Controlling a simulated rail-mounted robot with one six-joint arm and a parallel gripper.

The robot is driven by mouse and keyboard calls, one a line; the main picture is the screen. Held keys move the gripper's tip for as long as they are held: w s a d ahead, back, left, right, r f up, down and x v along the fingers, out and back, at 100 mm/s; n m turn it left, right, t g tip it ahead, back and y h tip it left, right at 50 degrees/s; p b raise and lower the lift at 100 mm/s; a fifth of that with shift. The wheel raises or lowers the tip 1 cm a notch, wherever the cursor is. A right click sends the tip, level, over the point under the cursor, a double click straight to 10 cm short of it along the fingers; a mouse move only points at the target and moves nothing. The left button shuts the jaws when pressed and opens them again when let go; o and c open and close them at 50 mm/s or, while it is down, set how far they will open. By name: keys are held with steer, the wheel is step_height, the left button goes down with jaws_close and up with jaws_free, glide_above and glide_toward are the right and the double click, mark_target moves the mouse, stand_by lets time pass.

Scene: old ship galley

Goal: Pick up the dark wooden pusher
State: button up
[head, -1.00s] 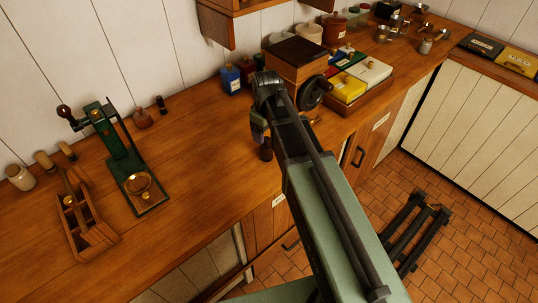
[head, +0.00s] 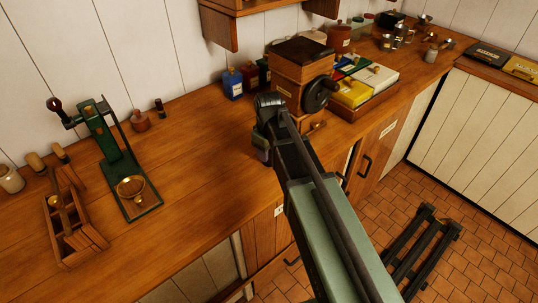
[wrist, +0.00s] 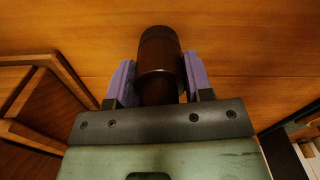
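The dark wooden pusher (wrist: 160,52) is a round, dark brown piece with a wider upper part and a narrower part below. In the wrist view it sits between the two purple pads of my gripper (wrist: 160,85). Both pads lie against its sides with no clear gap, so my gripper appears shut on it. Its lower end is hidden behind the gripper body. In the head view my gripper (head: 262,146) is over the counter, left of the wooden grinder, and my arm hides most of it. I cannot tell whether the pusher touches the counter.
The wooden grinder box (head: 301,68) with its black wheel stands close to the right. A green press (head: 118,165) and a wooden caddy (head: 72,228) are at the left. The counter (head: 195,150) between press and gripper is clear.

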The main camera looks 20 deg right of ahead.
steer(key=c, duration=0.5)
step_height(320, 180, up, 20)
steer(key=p, duration=2)
